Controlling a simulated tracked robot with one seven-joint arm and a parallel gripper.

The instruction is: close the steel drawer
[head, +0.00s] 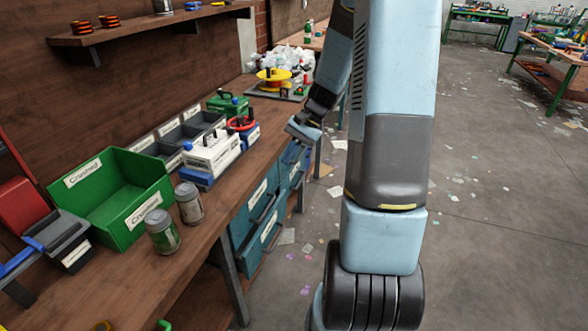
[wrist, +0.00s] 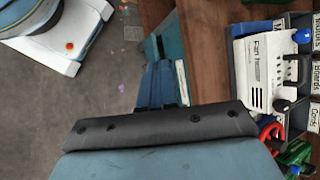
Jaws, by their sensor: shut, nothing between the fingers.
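The blue steel drawer unit (head: 262,217) hangs under the bench's front edge in the head view, with several fronts, white labels and dark handles. My gripper (head: 301,130) is shut and empty, just off the bench edge near the far, upper end of the drawers. I cannot tell whether it touches them. In the wrist view, blue drawer parts (wrist: 171,38) show beside the bench edge, and my gripper's dark housing crosses the lower part.
The wooden bench (head: 215,250) carries a green bin (head: 125,203), two cans (head: 175,218), a white boxy device (head: 212,153), grey label bins and a yellow spool (head: 273,79). The device also shows in the wrist view (wrist: 262,68). Open floor (head: 490,220) with scraps lies to the right.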

